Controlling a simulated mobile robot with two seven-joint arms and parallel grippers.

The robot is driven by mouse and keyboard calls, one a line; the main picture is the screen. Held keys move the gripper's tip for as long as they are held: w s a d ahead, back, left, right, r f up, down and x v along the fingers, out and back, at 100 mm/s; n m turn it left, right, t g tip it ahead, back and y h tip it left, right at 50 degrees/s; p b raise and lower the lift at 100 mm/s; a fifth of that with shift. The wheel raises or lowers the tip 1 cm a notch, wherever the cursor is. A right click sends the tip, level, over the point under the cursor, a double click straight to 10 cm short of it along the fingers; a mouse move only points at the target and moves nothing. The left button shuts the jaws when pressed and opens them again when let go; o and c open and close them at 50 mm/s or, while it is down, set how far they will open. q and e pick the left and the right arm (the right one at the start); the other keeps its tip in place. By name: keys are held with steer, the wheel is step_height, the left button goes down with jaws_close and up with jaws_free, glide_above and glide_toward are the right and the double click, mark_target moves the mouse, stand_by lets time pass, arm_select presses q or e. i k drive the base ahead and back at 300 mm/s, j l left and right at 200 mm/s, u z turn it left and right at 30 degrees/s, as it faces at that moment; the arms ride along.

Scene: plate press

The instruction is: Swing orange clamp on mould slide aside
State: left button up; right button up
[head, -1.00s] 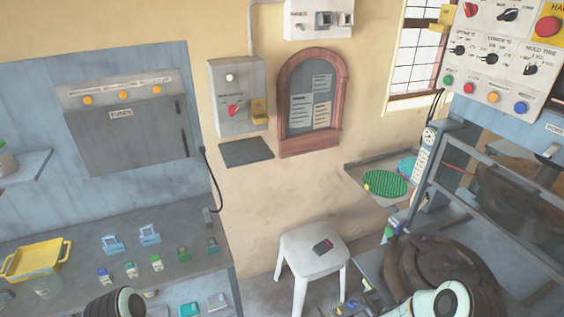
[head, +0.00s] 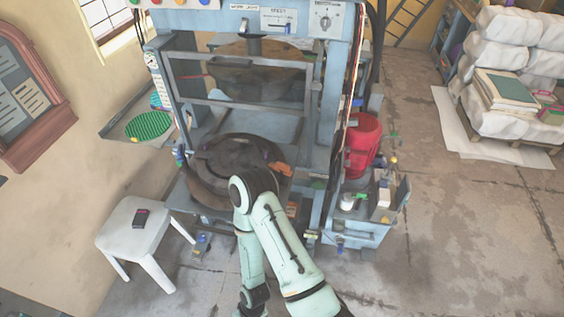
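The press (head: 330,110) stands ahead, with a dark round mould (head: 215,165) on its low slide. A small orange part (head: 281,169), likely the orange clamp, sits at the right edge of the mould. Another orange patch (head: 292,209) shows lower, beside my arm; I cannot tell what it is. One pale green arm of mine rises from the bottom middle and bends in front of the slide, hiding part of its front. No gripper fingers can be made out in the head view.
A white stool (head: 136,228) with a small dark device stands at left. A side tray holds a green disc (head: 148,126). A red canister (head: 364,140) and a blue cart (head: 355,228) stand right of the press. Stacked white sacks (head: 505,80) are at back right. Floor at right is clear.

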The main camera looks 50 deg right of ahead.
mark_target(283, 169)
steer(key=z, duration=1.85)
steer(key=i+l+u, duration=0.1)
steer(key=u, duration=0.15)
steer(key=i+l+u, duration=0.2)
steer(key=l, duration=0.15)
steer(key=k+j, duration=0.05)
steer(key=k, duration=0.05)
